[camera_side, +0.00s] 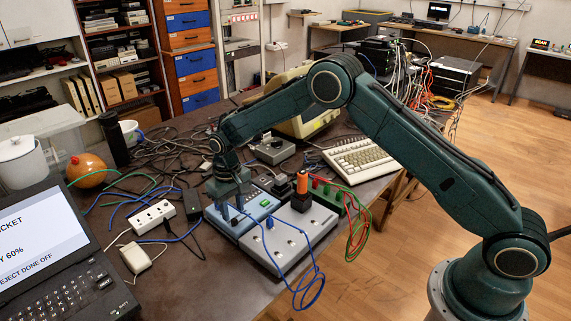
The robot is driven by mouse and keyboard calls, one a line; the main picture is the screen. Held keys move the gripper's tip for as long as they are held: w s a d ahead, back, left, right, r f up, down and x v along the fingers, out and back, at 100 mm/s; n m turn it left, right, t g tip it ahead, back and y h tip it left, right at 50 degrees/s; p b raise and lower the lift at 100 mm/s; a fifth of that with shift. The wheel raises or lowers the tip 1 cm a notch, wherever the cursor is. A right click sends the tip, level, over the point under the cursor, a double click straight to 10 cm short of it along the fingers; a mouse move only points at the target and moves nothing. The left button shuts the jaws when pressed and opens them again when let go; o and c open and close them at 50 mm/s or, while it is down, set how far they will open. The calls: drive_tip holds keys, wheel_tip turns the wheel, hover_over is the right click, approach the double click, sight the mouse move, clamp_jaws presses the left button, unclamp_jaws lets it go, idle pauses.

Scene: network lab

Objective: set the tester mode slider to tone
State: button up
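The tester appears to be the light blue-grey box (262,207) on the table, left of centre. My gripper (240,207) points down over its left part, with the fingertips at or just above its top face. The mode slider is not discernible; my gripper covers part of the panel, and the markings are too small to read. I cannot tell whether the gripper touches anything or how far its fingers are apart.
A grey panel (290,238) with a blue cable adjoins the tester. A keyboard (358,158) lies behind.

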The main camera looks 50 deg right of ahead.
sight(234, 219)
drive_tip(key=shift+f, duration=1.6)
clamp_jaws()
